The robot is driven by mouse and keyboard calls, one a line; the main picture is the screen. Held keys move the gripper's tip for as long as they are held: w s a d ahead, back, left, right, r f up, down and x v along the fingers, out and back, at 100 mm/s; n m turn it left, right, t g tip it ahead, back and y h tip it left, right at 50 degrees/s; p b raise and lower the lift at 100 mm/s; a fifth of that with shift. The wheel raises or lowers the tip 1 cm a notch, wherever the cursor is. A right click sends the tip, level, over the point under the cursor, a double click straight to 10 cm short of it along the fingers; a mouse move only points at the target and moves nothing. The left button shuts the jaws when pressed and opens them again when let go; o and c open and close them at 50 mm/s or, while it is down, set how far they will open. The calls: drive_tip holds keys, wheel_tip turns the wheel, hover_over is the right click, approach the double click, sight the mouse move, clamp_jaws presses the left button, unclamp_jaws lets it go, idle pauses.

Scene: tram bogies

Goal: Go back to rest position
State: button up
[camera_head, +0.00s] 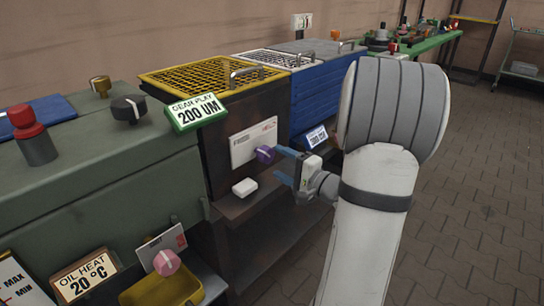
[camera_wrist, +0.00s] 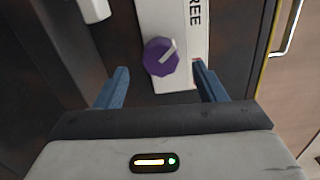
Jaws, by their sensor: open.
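My gripper (camera_head: 292,170) is open, with its two blue fingers apart. In the head view it is beside a purple knob (camera_head: 265,155) on a white panel (camera_head: 253,143) at the front of the dark cabinet. In the wrist view the purple knob (camera_wrist: 161,56) lies ahead, between the directions of the two fingers (camera_wrist: 160,88). The fingers do not appear closed on it. My white arm reaches in from the lower right of the head view.
A white block (camera_head: 244,188) sits on the ledge below the panel. The green cabinet (camera_head: 100,185) carries a red-topped cylinder (camera_head: 34,135) and knobs. A yellow tray (camera_head: 160,290) is at lower left. A blue drawer unit (camera_head: 318,90) stands behind. Paved floor (camera_head: 465,210) is clear at right.

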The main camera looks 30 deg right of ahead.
drive_tip(key=shift+v, duration=1)
drive_tip(key=s+a+r+n+g+y+p, duration=0.2)
drive_tip(key=s+a+r+n+g+p, duration=0.35)
drive_tip(key=a, duration=0.55)
drive_tip(key=s+a+r+n+g+y+p, duration=0.2)
drive_tip(key=s+a+r+n+g+p, duration=0.15)
drive_tip(key=a+r+g+p, duration=0.55)
drive_tip(key=s+r+n+h+p, duration=0.2)
drive_tip(key=s+r+h+p, duration=0.2)
drive_tip(key=r+p, duration=0.3)
drive_tip(key=s+r+n+h+p, duration=0.3)
drive_tip(key=s+r+h+p, duration=0.2)
drive_tip(key=r+p, duration=0.3)
drive_tip(key=shift+s+d+n+h+p, duration=0.2)
drive_tip(key=shift+d+n+h+p, duration=0.15)
drive_tip(key=shift+p, duration=0.85)
drive_tip(key=shift+d+r+h, duration=0.25)
drive_tip(key=shift+c, duration=0.2)
